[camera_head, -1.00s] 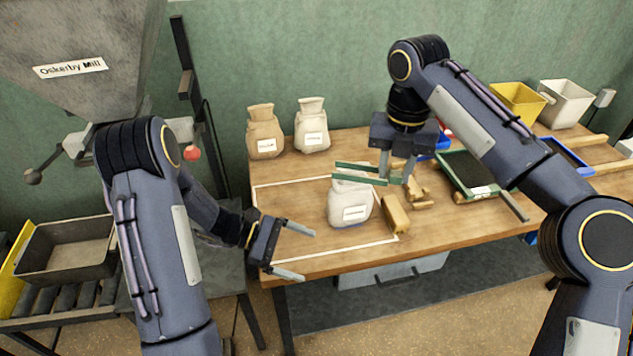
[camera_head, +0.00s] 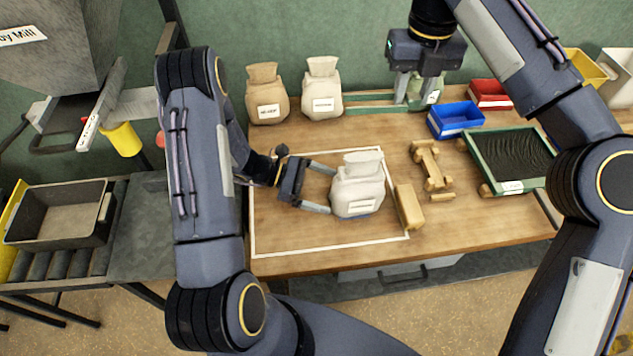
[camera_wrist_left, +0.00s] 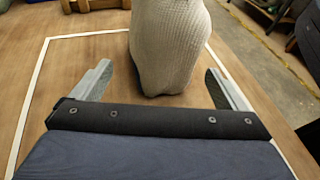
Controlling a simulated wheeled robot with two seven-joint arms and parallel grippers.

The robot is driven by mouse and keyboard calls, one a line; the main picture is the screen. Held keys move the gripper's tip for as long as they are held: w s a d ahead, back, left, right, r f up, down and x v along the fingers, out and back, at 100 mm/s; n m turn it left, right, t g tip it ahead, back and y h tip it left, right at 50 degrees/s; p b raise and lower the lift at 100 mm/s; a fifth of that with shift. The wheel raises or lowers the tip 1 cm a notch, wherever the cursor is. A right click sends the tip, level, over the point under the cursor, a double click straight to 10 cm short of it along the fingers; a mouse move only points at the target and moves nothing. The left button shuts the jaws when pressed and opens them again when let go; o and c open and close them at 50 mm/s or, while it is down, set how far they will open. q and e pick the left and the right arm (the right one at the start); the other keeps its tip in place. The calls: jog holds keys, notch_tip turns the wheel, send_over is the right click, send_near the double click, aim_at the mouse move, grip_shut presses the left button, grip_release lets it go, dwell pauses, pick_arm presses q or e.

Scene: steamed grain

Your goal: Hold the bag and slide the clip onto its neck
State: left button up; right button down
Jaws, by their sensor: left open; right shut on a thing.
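A white cloth bag (camera_head: 357,196) stands upright inside the white outline, its neck (camera_head: 363,158) pointing up. My left gripper (camera_head: 322,188) is open at the bag's left side, with its fingertips close to the bag. In the left wrist view the bag (camera_wrist_left: 168,50) stands ahead of and between the open fingers; its neck is out of frame. Whether the fingers touch it cannot be told. My right gripper (camera_head: 412,100) is shut on a long green clip (camera_head: 368,109), which shows behind and to the right of the bag, apart from its neck.
A brown bag (camera_head: 268,98) and another white bag (camera_head: 322,92) stand at the back. A wooden block (camera_head: 409,208) is close right of the front bag. Wooden pieces (camera_head: 432,168), a blue bin (camera_head: 455,120) and a green-framed tray (camera_head: 478,166) lie further right. The outlined area's front left is clear.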

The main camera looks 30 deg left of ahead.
aim_at(352, 198)
pick_arm(q)
jog(key=b+x, duration=0.2)
jog(key=x, duration=0.5)
jog(key=shift+f, duration=0.15)
pick_arm(e)
notch_tip(352, 198, down, 2)
jog(key=shift+f, duration=0.1)
pick_arm(q)
jog(key=shift+w+d, duration=0.15)
jog(key=shift+d, duration=0.25)
pick_arm(e)
jog(key=shift+f, duration=0.1)
pick_arm(q)
jog(key=shift+c, duration=0.2)
jog(key=c, duration=0.5)
pick_arm(e)
jog(key=shift+w, duration=0.1)
